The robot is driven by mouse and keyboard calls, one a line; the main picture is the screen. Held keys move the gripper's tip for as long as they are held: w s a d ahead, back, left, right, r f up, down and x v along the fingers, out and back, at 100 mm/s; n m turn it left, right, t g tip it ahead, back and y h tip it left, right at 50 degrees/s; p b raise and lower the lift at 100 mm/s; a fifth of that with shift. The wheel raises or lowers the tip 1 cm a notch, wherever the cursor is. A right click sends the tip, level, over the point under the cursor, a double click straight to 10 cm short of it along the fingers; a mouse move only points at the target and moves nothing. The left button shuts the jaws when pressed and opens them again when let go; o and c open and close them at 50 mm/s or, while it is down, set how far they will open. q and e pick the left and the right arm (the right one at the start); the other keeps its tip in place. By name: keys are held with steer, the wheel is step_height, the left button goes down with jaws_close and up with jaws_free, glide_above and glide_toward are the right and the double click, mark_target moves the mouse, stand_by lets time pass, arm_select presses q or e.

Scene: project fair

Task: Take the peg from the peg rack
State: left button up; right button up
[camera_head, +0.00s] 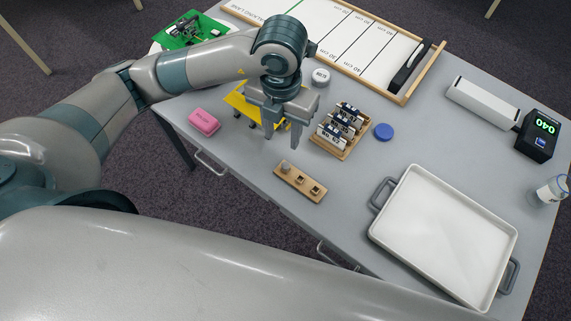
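The peg rack (308,196) is a small light-wood strip near the front edge of the table, in the head view. A short greyish peg (285,167) appears to stand at its far-left end. Squarish sockets with dark middles show along the rest of it; whether they hold anything is too small to tell. My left gripper (281,138) points down above the table, just behind and slightly left of the rack. Its two fingers are apart with nothing seen between them. My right gripper is not in view.
A yellow object (240,104) is partly hidden behind my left gripper. A pink block (204,122) lies left. A wooden holder (345,152) with labelled pieces and a blue disc (383,131) are right of the gripper. A white tray (445,235) stands right of the rack.

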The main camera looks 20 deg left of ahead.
arm_select(q)
glide_above(285, 165)
steer(key=shift+s+a+f, duration=0.1)
steer(key=shift+s+f, duration=0.05)
steer(key=shift+f, duration=2.2)
steer(key=shift+s+a+f, duration=0.1)
steer(key=shift+s+f, duration=0.05)
steer(key=shift+f, duration=2.2)
steer(key=shift+p, duration=0.3)
steer(key=shift+w+d+f+p, duration=0.1)
steer(key=shift+f+p, duration=0.3)
steer(key=shift+f, duration=0.1)
steer(key=f, duration=0.1)
steer(key=f+p, duration=0.1)
steer(key=f, duration=0.1)
steer(key=shift+w+d+f, duration=0.1)
steer(key=shift+w+d, duration=0.05)
steer(key=shift+d, duration=0.05)
steer(key=shift+f, duration=0.5)
jaws_close()
